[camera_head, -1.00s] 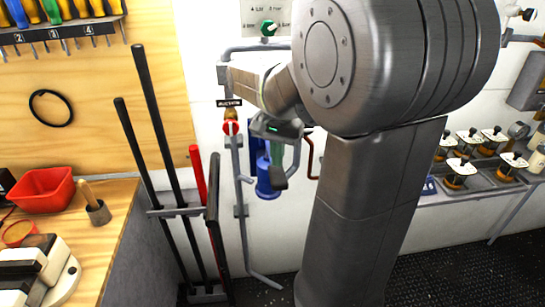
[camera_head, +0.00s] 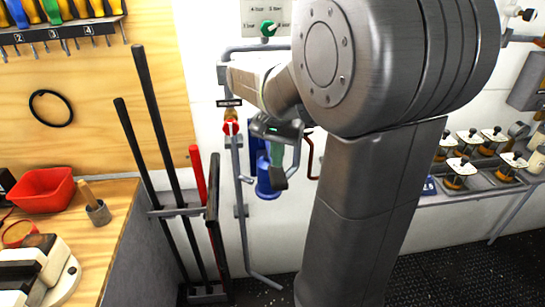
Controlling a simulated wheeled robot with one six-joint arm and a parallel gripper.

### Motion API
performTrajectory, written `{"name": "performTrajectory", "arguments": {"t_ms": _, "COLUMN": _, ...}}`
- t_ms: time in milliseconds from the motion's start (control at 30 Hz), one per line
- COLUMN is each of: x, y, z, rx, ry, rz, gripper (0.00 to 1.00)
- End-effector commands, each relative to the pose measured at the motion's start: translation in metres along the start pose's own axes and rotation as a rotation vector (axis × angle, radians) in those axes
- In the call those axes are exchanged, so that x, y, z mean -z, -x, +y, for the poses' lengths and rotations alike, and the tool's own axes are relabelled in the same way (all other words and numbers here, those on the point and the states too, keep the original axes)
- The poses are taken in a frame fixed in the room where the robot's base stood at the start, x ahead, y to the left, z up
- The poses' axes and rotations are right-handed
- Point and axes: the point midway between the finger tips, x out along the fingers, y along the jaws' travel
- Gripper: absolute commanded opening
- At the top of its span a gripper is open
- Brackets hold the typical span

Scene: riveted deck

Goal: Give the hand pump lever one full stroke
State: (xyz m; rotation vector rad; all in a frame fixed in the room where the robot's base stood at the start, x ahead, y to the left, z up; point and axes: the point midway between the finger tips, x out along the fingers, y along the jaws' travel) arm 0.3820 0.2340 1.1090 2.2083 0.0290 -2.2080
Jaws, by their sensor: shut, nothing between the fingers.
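The blue hand pump body (camera_head: 266,178) is fixed on the white wall, partly hidden behind my gripper (camera_head: 279,182). A dark red bent bar (camera_head: 314,158) beside the pump on its right may be its lever; my arm hides part of that area and I cannot tell how it joins the pump. My gripper points down in front of the pump, its fingers shut and empty. I cannot tell whether it touches the pump.
A pipe with a red valve knob (camera_head: 230,128) runs down the wall left of the pump. Long-handled tools stand in a rack (camera_head: 180,211) further left. A workbench (camera_head: 122,205) is at far left; a shelf with several jars (camera_head: 460,172) is at right.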

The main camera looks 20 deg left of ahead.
Motion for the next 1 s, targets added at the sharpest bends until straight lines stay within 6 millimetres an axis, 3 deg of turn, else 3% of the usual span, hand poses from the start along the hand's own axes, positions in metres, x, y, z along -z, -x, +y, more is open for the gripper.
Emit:
{"name": "performTrajectory", "arguments": {"t_ms": 400, "x": 0.000, "y": -0.003, "z": 0.000, "rx": 0.000, "ry": 0.000, "rz": 0.000, "gripper": 0.00}}
{"name": "performTrajectory", "arguments": {"t_ms": 1000, "x": 0.000, "y": -0.058, "z": 0.000, "rx": -0.001, "ry": 0.000, "rz": 0.000, "gripper": 0.00}}
